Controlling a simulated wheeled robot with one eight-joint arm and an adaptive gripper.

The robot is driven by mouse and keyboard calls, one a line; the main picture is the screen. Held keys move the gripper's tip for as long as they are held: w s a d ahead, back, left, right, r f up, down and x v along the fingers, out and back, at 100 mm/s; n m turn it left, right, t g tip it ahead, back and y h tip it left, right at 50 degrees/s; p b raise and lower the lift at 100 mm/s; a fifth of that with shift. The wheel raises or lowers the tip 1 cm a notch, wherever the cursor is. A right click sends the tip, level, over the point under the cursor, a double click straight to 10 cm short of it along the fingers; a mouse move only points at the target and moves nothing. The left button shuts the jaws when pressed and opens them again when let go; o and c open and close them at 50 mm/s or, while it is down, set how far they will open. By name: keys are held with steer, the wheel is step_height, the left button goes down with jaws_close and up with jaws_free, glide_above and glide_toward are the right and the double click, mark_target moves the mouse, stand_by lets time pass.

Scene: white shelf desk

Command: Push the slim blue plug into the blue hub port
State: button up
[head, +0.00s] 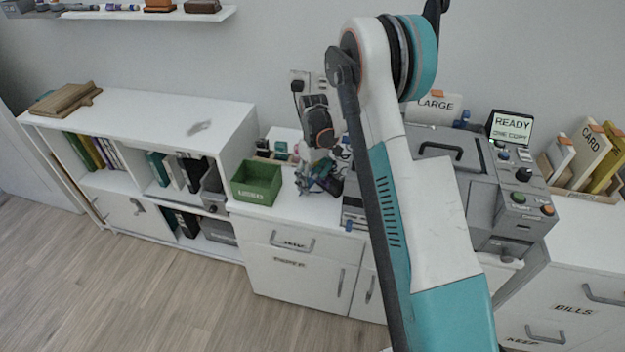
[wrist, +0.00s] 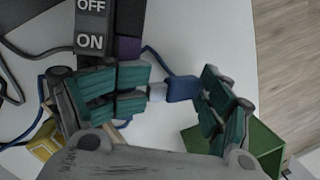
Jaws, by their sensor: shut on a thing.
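In the wrist view my gripper (wrist: 174,92) has its teal-padded fingers on both sides of a small blue plug (wrist: 183,88). The plug has a pale grey end (wrist: 157,92) pointing left, close to the left pads; its blue body reaches the right pads. A dark hub or switch block (wrist: 90,25) marked OFF and ON lies at the top left, with a purple part (wrist: 128,48) beside it. The plug is apart from this block in the picture. I cannot make out a blue port. In the head view my gripper (head: 318,180) is low over the white desk, and the plug cannot be made out.
A green box (head: 257,183) marked USED stands left of my gripper and also shows in the wrist view (wrist: 265,142). Blue and black cables (wrist: 25,140) run across the desk at left. A grey machine (head: 450,160) stands to the right.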

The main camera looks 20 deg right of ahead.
steer(key=shift+c, duration=0.6)
steer(key=shift+c, duration=0.4)
steer(key=shift+w, duration=0.15)
jaws_close()
steer(key=shift+w+d, duration=0.1)
steer(key=shift+w, duration=0.05)
steer(key=shift+o, duration=2.2)
jaws_free()
steer(key=shift+w+d, duration=0.1)
steer(key=shift+w, duration=0.05)
steer(key=shift+r, duration=0.15)
step_height(320, 180, up, 12)
steer(key=w, duration=0.2)
steer(key=shift+d+f, duration=0.2)
steer(key=shift+d, duration=0.1)
